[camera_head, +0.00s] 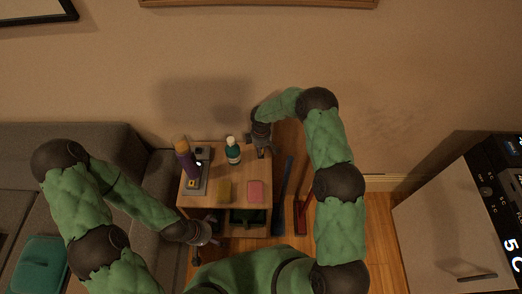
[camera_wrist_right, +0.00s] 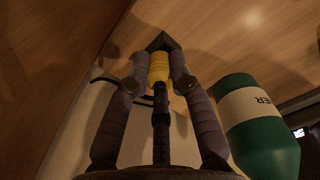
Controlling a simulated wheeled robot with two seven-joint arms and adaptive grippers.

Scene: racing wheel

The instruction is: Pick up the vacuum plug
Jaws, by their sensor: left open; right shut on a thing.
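My right gripper (camera_head: 262,150) is at the back right edge of the small wooden table in the head view. In the right wrist view its two fingers (camera_wrist_right: 158,62) are closed around a yellow and black piece (camera_wrist_right: 159,68), which looks like the vacuum plug. A dark tip shows beyond the yellow part, and a thin black cord (camera_wrist_right: 106,81) runs behind the left finger. The plug is too small to make out in the head view. My left gripper (camera_head: 208,232) is open and empty, low by the table's front left.
The green bottle (camera_wrist_right: 259,130) stands close to my right gripper. A grey sofa (camera_head: 75,150) is left, a white cabinet (camera_head: 440,220) right.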

